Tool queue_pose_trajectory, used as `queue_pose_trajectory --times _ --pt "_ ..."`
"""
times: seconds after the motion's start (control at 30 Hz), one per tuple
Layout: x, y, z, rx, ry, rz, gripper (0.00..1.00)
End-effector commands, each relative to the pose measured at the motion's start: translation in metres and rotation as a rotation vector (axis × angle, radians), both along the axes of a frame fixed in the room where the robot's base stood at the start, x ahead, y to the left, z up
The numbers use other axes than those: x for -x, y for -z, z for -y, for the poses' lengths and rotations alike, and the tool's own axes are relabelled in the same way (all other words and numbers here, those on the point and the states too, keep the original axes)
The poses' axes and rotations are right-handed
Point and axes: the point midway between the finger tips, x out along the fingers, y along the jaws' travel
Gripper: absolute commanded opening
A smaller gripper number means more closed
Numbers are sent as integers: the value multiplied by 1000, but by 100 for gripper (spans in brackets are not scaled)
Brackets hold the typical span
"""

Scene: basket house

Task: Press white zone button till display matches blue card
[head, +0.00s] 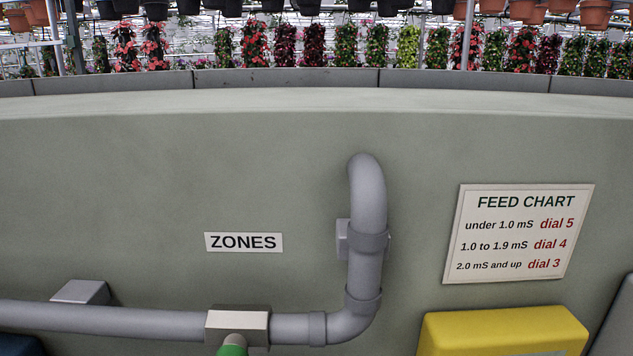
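The white zone button, the display and the blue card do not show in the head view. A white sign reading "ZONES" (243,242) is on the grey-green wall, left of the middle. My gripper is out of view.
A grey pipe (110,320) runs along the wall and bends upward (368,220). A grey block (238,324) with a green part (233,346) sits on it. A feed chart (519,234) hangs at right, above a yellow box (505,330), cut off below. Plants stand behind the wall.

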Motion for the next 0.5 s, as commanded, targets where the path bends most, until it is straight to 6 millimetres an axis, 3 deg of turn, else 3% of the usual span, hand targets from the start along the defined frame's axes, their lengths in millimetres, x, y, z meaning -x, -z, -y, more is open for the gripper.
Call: queue_pose_trajectory --times 0.17,0.2,0.43,0.5 --pt "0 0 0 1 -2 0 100" --pt "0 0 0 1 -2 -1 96" --pt "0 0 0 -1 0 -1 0" --pt "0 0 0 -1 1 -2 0"
